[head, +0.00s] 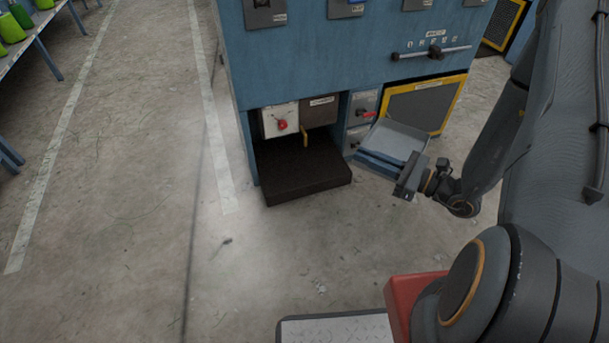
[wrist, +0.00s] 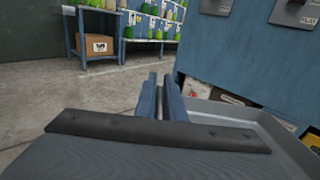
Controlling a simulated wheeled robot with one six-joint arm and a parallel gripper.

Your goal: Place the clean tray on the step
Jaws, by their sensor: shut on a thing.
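A shallow grey tray (head: 396,139) is tilted in front of the blue cabinet in the head view. Part of it shows at the right of the wrist view (wrist: 221,111). My gripper (head: 409,180) is at the tray's near right side and shut on it. In the wrist view its narrow fingers (wrist: 161,98) are close together beside the tray. A low dark step (head: 300,185) sticks out from the cabinet bay, left of the tray and gripper. Its top is bare. The exact contact between fingers and tray is hard to see.
The blue cabinet (head: 320,55) stands behind, with a red-knobbed white box (head: 281,121) above the step. A yellow-framed panel (head: 425,104) is behind the tray. A bar handle (head: 432,53) juts out above. Concrete floor (head: 270,250) in front is clear. Shelves with green bottles stand far left.

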